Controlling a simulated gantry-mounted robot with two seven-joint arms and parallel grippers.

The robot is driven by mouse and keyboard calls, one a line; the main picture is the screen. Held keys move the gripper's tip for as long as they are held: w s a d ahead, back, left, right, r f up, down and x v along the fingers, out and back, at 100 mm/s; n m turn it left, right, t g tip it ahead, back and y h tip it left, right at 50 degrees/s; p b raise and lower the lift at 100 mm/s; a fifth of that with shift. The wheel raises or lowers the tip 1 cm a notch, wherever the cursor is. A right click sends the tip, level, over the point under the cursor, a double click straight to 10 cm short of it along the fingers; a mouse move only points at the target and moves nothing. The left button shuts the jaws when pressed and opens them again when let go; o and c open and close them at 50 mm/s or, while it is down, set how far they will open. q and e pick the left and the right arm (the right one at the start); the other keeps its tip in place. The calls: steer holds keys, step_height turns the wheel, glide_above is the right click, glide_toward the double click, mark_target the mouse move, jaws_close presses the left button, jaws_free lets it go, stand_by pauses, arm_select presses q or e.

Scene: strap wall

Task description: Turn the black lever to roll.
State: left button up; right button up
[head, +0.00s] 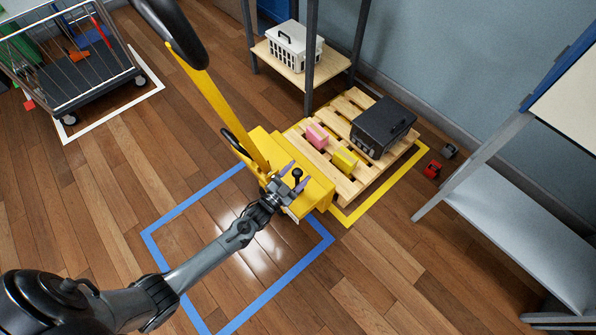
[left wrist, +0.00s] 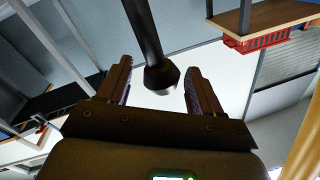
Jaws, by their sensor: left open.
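The black lever (head: 297,174) with a round knob stands on the yellow wheeled machine (head: 318,190) with a tall yellow handle. My left gripper (head: 294,177) is at the lever, open, its purple-tipped fingers to either side of the knob. In the left wrist view the lever's dark stem and knob (left wrist: 160,77) come down from the top, between the open fingers of my left gripper (left wrist: 157,85). A gap shows left of the knob; the right finger is closer, and I cannot tell whether it touches. No setting marks are readable. My right gripper is not seen.
A wooden pallet (head: 358,101) behind the machine carries a black case (head: 382,126), a pink block (head: 317,136) and a yellow block (head: 345,160). A blue floor outline (head: 281,283) lies in front. A shelf unit (head: 520,215) stands right, a wire cart (head: 65,75) far left.

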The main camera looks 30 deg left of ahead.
arm_select(q)
steer(key=s+a+p, duration=0.1)
steer(key=s+p, duration=0.2)
steer(key=s, duration=0.7)
steer(key=shift+a+f, duration=0.15)
steer(key=shift+f, duration=0.05)
steer(key=shift+p, duration=0.35)
